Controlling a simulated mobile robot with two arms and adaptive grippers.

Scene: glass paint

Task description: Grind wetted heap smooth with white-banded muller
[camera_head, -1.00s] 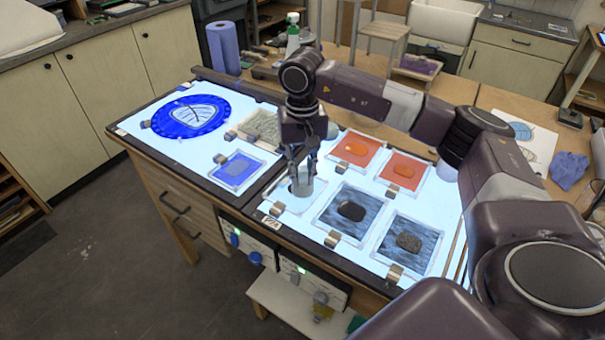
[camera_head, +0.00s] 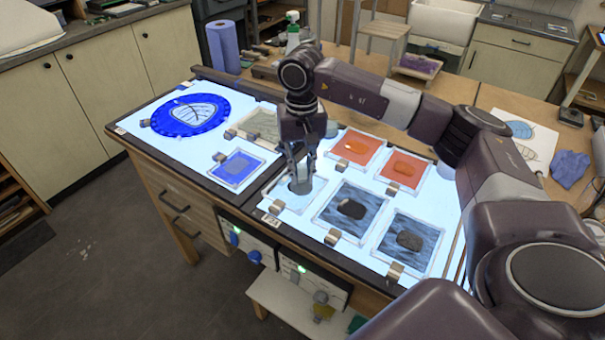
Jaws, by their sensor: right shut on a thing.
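My right gripper (camera_head: 302,165) reaches down over the front left slab of the right-hand light panel. It is shut on a pale, glassy muller (camera_head: 300,184), which stands upright on or just above that slab (camera_head: 284,201). The fingers hide much of the muller, and I cannot make out its band. Any heap under the muller is hidden or too small to tell. Dark heaps lie on two streaked grey slabs to the right, one at the middle (camera_head: 351,208) and one at the far right (camera_head: 410,240). My left gripper is not in view.
Two orange slabs (camera_head: 356,147) (camera_head: 402,171) lie behind the grey ones. On the left panel are a blue disc with a leaf drawing (camera_head: 187,129), a blue slab (camera_head: 236,168) and a greyish slab (camera_head: 262,125). Metal clips (camera_head: 332,237) stand at the slab edges.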

